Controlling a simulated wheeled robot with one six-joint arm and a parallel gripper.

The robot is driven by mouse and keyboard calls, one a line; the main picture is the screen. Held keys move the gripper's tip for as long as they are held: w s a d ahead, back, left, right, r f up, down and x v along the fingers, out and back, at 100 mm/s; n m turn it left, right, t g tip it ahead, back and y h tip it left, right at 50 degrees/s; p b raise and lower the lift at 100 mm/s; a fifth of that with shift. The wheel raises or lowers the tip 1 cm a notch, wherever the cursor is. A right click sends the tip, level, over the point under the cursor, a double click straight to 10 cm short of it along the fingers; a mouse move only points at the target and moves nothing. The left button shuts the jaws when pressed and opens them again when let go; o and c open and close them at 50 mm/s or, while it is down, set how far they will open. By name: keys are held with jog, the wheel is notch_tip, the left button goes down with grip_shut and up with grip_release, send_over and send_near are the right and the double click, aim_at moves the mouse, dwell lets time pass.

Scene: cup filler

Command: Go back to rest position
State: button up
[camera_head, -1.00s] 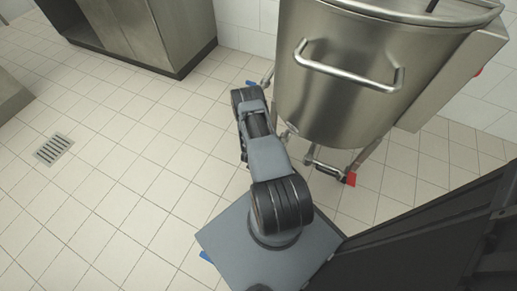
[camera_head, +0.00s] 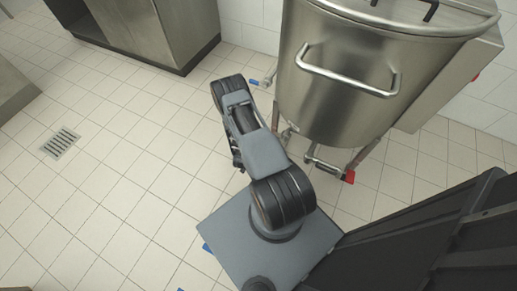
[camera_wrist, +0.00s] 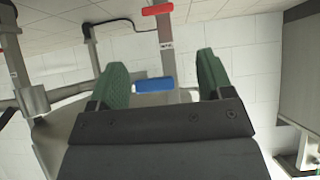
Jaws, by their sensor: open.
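My gripper (camera_wrist: 167,78) shows in the wrist view with its two green fingers spread apart and nothing between them. Beyond the fingers is a blue handle (camera_wrist: 154,85), which lies past the fingertips and is not held. In the head view my arm stands beside the large steel kettle (camera_head: 345,75), folded over its grey base plate. The gripper itself is hidden below the arm in the head view. A small blue handle (camera_head: 254,82) on a metal fitting shows just right of the arm's upper joint.
The kettle has a bar handle and a red-handled valve (camera_head: 348,176) low down. A steel cabinet (camera_head: 150,30) stands at the back left. Tiled floor with a drain (camera_head: 60,143) is clear to the left. A red handle (camera_wrist: 157,9) shows at the top of the wrist view.

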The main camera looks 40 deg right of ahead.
jog(key=w+a+r+n+t+y+p, duration=0.1)
jog(key=w+a+r+y+p, duration=0.2)
jog(key=w+r, duration=0.5)
jog(key=w+a+r+n+t+y+p, duration=0.1)
jog(key=w+a+r+p, duration=0.3)
jog(key=r, duration=0.9)
jog(key=w+a+r+n+y+p, duration=0.1)
jog(key=a+r+n+y+p, duration=0.15)
jog(key=r, duration=0.65)
jog(key=a+r+n+y+p, duration=0.1)
jog(key=a+r+p, duration=0.25)
jog(key=r, duration=0.65)
jog(key=s+a+r+n+p, duration=0.2)
jog(key=s+r+p, duration=0.2)
jog(key=r, duration=0.7)
jog(key=s+a+r+n+g+y+p, duration=0.1)
jog(key=s+a+r+n+p, duration=0.1)
jog(key=s+r+p, duration=0.3)
jog(key=s+a+r+n+g+p, duration=0.1)
jog(key=s+a+r+n+p, duration=0.2)
jog(key=s+r, duration=0.7)
notch_tip(320, 180, up, 8)
jog(key=shift+s+n+y+p, duration=0.2)
jog(key=shift+n+y+p, duration=0.2)
jog(key=shift+p, duration=0.55)
jog(key=shift+s+r, duration=0.1)
jog(key=shift+s, duration=0.2)
jog(key=shift+c, duration=0.2)
